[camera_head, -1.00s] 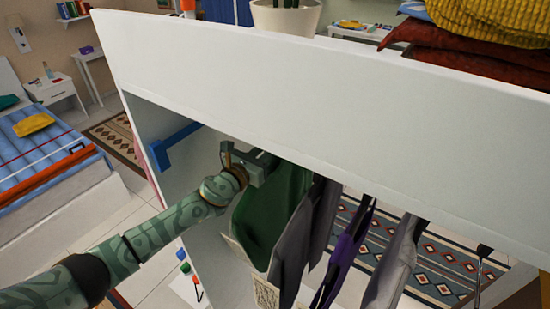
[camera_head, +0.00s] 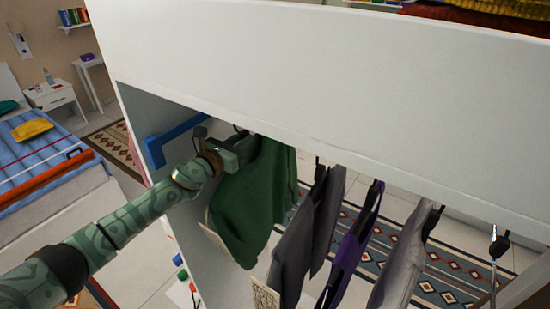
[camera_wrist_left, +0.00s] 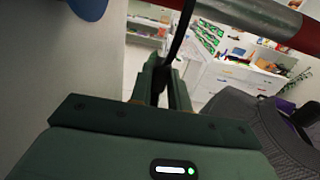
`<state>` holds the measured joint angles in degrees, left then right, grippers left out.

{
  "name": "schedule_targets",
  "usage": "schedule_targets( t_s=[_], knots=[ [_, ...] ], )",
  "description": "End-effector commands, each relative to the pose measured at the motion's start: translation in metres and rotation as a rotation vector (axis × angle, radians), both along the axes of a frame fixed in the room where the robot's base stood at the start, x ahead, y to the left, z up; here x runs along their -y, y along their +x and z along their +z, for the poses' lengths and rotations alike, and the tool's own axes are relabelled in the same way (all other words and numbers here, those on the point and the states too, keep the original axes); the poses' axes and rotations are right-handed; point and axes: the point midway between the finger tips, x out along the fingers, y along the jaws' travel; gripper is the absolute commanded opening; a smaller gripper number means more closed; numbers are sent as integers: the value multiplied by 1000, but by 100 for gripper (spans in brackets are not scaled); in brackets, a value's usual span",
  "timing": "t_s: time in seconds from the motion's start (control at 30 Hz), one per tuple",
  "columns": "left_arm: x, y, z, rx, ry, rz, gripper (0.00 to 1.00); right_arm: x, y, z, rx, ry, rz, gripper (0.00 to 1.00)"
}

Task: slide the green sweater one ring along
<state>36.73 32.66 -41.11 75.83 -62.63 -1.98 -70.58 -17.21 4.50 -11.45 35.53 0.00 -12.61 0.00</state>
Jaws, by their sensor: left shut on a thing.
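The green sweater (camera_head: 255,200) hangs under the wardrobe's white top, at the left end of the row of clothes. My left gripper (camera_head: 236,150) is at the top of the sweater, near its shoulder. In the left wrist view, the fingers (camera_wrist_left: 166,82) are shut on the dark, thin hanger stem (camera_wrist_left: 180,35). A grey and red rail (camera_wrist_left: 255,12) crosses above it. The sweater itself does not show clearly there. The hanger's hook on the rail is hidden in the head view. My right gripper is not in view.
A blue bar (camera_head: 182,132) lies left of the gripper, by the wardrobe's side wall. A dark grey garment (camera_head: 290,250), a purple one (camera_head: 355,240) and a light grey one (camera_head: 402,258) hang to the right. A gap separates the sweater's top from them.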

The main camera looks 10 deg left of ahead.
Motion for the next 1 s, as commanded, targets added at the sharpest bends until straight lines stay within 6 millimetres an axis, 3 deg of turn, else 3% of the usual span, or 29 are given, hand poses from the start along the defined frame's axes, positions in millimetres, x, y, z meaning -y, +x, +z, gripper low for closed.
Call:
schedule_targets(
  t_s=[0.17,0.2,0.3,0.63,1.0],
  knots=[
    [-13,6,-1,3,-1,1,2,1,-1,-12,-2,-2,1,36],
    [-15,6,0,2,-1,1,21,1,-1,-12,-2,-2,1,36],
    [-13,6,1,1,-2,0,44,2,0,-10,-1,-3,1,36],
    [-16,0,-2,-5,1,-1,44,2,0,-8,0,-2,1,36],
    [-39,-56,-1,-1,0,0,44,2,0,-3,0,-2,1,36]
  ],
)
